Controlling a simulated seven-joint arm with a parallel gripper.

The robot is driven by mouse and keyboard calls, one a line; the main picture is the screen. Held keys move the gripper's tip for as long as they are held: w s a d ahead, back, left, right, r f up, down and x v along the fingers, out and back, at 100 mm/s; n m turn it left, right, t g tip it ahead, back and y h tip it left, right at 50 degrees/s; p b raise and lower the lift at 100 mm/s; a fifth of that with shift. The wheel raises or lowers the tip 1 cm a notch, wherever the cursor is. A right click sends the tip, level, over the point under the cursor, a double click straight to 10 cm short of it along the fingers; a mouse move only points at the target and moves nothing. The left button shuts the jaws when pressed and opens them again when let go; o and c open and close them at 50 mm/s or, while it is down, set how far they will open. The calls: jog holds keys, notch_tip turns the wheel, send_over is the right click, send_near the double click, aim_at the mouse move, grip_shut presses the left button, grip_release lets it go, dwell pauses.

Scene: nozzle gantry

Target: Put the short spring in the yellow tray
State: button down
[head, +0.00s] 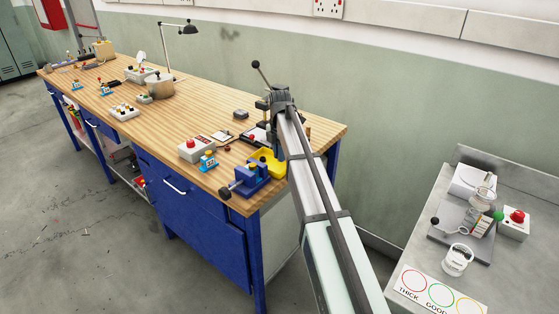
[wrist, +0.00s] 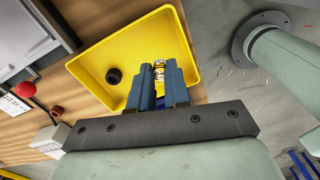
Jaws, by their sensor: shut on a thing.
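The yellow tray (wrist: 90,72) lies beneath my gripper in the wrist view. In the head view the tray (head: 264,158) sits near the right end of the wooden workbench, partly hidden by my arm. My gripper (wrist: 160,72) points down over the tray, its blue-grey fingers shut on a small coiled spring (wrist: 158,68). Only a bit of the spring shows between the fingertips; I cannot tell its length or whether it touches the tray floor. A round black part (wrist: 114,76) lies in the tray, left of the fingers. The head view does not show the fingertips.
A blue vise (head: 250,180) stands at the bench's front edge, close to the tray. A grey box with a red button (head: 194,148) is left of it. A desk lamp (head: 185,30) stands farther back. A separate grey table (head: 450,200) is at the right.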

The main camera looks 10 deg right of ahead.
jog(key=shift+f, duration=1.5)
jog(key=shift+f, duration=0.15)
jog(key=c, duration=1.1)
grip_release()
notch_tip(320, 180, up, 12)
jog(key=shift+r, duration=0.2)
